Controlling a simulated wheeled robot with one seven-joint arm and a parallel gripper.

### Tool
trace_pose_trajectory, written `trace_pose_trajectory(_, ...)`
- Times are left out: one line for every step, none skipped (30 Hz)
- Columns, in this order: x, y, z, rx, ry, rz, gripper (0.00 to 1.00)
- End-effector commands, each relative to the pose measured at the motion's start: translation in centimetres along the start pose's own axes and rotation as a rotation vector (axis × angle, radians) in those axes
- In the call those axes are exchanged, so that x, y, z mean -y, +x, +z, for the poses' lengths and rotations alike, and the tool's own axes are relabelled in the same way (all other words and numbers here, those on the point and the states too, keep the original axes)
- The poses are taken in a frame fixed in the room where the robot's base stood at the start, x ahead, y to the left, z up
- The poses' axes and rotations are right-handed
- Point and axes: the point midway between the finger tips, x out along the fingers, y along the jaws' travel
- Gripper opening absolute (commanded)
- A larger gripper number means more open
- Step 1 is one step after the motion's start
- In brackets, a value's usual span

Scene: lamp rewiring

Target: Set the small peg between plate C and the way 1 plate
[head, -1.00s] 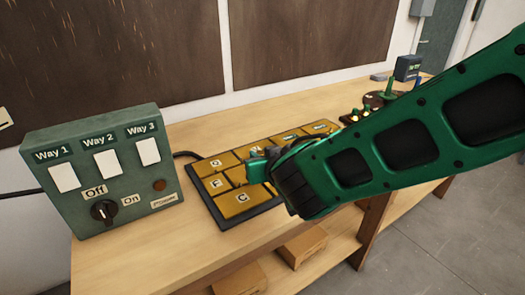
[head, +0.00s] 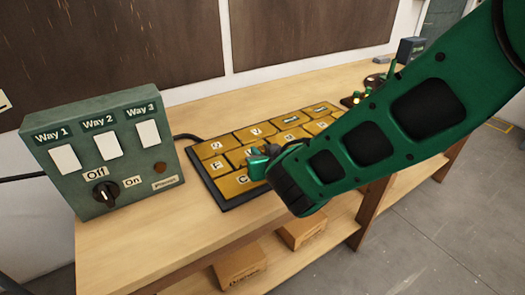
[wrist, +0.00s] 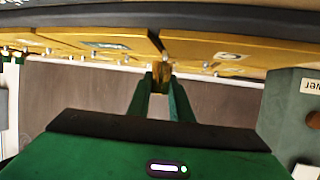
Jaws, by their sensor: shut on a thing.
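Brass plates sit on a dark board (head: 229,207) on the bench. Plate C (head: 233,188) is at its front corner, partly behind my gripper (head: 262,162). Plates with dark labels are at the back right; their print is too small to read, so I cannot tell which is way 1. In the wrist view my gripper (wrist: 161,84) is shut on a small brass peg (wrist: 162,68). The peg is at a dark gap between two plates (wrist: 205,48); I cannot tell whether it is in the gap or just short of it.
A green switch box (head: 108,150) with three white panels and an Off/On knob stands left of the board. Small posts and fittings (head: 372,85) stand at the bench's far right. Cardboard boxes (head: 240,265) lie on the shelf below. The bench front left is clear.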

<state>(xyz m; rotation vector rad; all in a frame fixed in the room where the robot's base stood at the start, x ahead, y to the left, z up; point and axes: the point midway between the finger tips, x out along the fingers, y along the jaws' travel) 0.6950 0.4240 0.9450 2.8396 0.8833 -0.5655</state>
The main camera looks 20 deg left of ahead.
Motion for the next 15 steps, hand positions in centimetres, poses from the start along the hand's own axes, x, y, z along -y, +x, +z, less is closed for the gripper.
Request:
trace_pose_trajectory(-0.01,0.0,0.0,0.0,0.0,0.0,0.0)
trace_pose_trajectory(-0.01,0.01,0.02,0.0,0.0,0.0,0.0)
trace_pose_trajectory(-0.01,0.02,0.04,0.0,0.0,0.0,0.0)
trace_pose_trajectory(-0.01,0.04,0.07,0.0,0.0,0.0,0.0)
trace_pose_trajectory(-0.02,0.05,0.11,0.0,0.0,0.0,0.0)
trace_pose_trajectory(-0.02,0.07,0.16,0.0,0.0,0.0,0.0)
trace_pose_trajectory(-0.02,0.09,0.21,0.0,0.0,0.0,0.0)
trace_pose_trajectory(-0.02,0.11,0.26,0.0,0.0,0.0,0.0)
trace_pose_trajectory(-0.03,0.14,0.32,0.0,0.0,0.001,0.0)
trace_pose_trajectory(-0.03,0.16,0.37,0.0,0.001,0.001,0.0)
trace_pose_trajectory(-0.03,0.16,0.38,0.0,0.001,0.001,0.21)
trace_pose_trajectory(-0.03,0.16,0.36,0.0,0.001,0.001,0.31)
trace_pose_trajectory(-0.03,0.16,0.36,0.0,0.001,0.001,0.38)
trace_pose_trajectory(-0.03,0.16,0.35,0.0,0.001,0.001,0.41)
trace_pose_trajectory(-0.03,0.16,0.35,0.0,0.001,0.001,0.41)
